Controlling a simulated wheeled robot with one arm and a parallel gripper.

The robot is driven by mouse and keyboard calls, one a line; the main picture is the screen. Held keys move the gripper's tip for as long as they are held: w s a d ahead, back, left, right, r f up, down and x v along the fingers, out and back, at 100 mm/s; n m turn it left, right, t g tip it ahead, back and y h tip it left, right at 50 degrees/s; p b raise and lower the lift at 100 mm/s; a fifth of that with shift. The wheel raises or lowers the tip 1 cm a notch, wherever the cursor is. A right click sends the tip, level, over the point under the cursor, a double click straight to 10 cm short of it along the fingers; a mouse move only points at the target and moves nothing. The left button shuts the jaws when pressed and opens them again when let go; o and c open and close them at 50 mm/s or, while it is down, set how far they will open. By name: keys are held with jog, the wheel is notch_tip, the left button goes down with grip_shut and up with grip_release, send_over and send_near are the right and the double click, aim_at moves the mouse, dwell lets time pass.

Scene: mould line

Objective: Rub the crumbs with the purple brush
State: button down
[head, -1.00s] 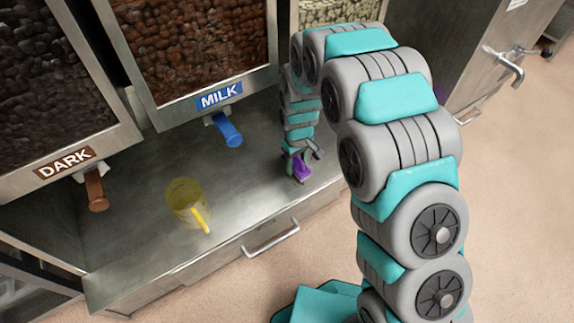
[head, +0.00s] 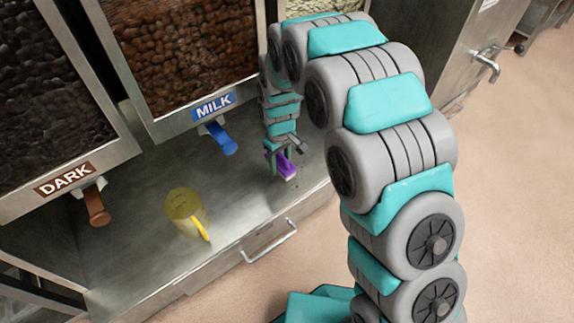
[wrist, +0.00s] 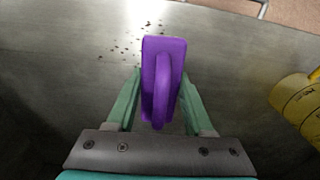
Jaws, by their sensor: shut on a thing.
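The purple brush (head: 284,167) is held in my gripper (head: 276,157) over the steel counter, right of the milk spout. In the wrist view the brush (wrist: 163,75) stands between the two green fingers of my gripper (wrist: 158,100), which are shut on its handle. Its bristles are hidden beneath it. The crumbs (wrist: 122,47) are small dark specks scattered on the counter, ahead and to the left of the brush in the wrist view. I cannot tell whether the brush touches the counter.
A yellow jug (head: 186,213) stands on the counter (head: 140,255) to the left; it shows at the right edge of the wrist view (wrist: 300,98). Bins with a brown spout (head: 97,207) and a blue spout (head: 222,139) hang behind. A drawer handle (head: 270,242) juts from the counter's front.

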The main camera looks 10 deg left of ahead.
jog(key=shift+r, duration=1)
